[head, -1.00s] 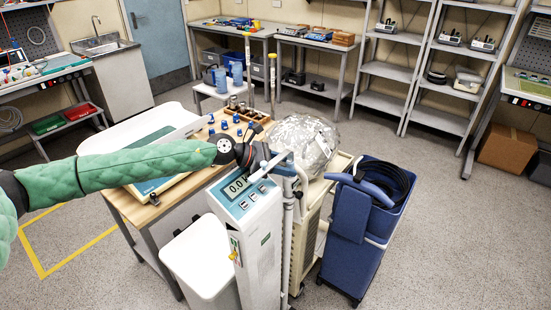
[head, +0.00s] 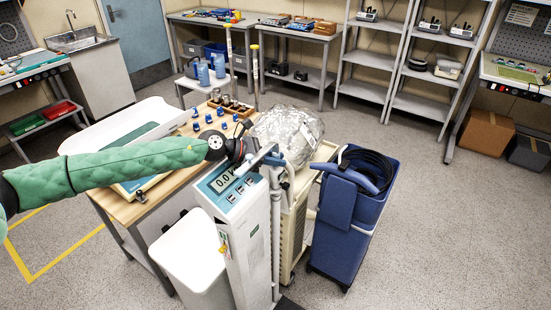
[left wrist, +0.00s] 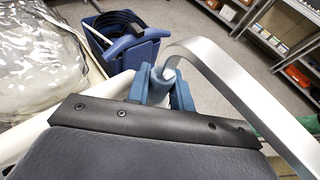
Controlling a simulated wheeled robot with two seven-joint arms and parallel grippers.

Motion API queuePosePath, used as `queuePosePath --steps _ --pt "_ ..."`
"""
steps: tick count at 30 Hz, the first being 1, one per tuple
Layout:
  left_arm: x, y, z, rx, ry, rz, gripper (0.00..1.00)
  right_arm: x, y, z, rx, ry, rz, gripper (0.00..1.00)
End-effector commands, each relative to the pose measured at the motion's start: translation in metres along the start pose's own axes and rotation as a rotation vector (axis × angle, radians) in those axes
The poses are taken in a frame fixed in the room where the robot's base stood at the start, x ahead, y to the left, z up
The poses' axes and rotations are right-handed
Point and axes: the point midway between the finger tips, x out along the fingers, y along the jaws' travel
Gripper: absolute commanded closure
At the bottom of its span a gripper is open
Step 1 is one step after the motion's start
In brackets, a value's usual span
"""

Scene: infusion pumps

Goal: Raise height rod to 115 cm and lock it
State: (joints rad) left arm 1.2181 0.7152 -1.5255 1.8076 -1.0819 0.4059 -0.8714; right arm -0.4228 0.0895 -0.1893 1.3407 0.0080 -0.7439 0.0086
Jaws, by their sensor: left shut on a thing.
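The weighing scale's white column (head: 246,240) stands at the centre of the head view, with a blue-topped display (head: 226,181). The slim grey height rod (head: 276,225) stands upright along its right side. My left gripper (head: 268,160) is at the rod's top, above and right of the display. In the left wrist view the blue fingers (left wrist: 163,88) are shut on a pale upper part of the rod. A bent silver bar (left wrist: 235,85) curves from there to the right. The rod's height marks are too small to read. My right gripper is not in view.
A blue cart (head: 350,215) with a black hose and a cream drawer cart (head: 295,215) stand close on the right. A clear plastic-wrapped bundle (head: 287,137) lies behind the gripper. A wooden-topped table (head: 140,207) and a white bin (head: 189,255) are at left.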

Motion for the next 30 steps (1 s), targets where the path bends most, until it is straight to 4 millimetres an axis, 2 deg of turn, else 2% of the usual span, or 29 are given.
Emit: queuePosePath --steps 30 --pt "-0.019 0.001 0.046 0.001 -0.002 0.002 1.0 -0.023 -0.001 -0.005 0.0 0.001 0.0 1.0"
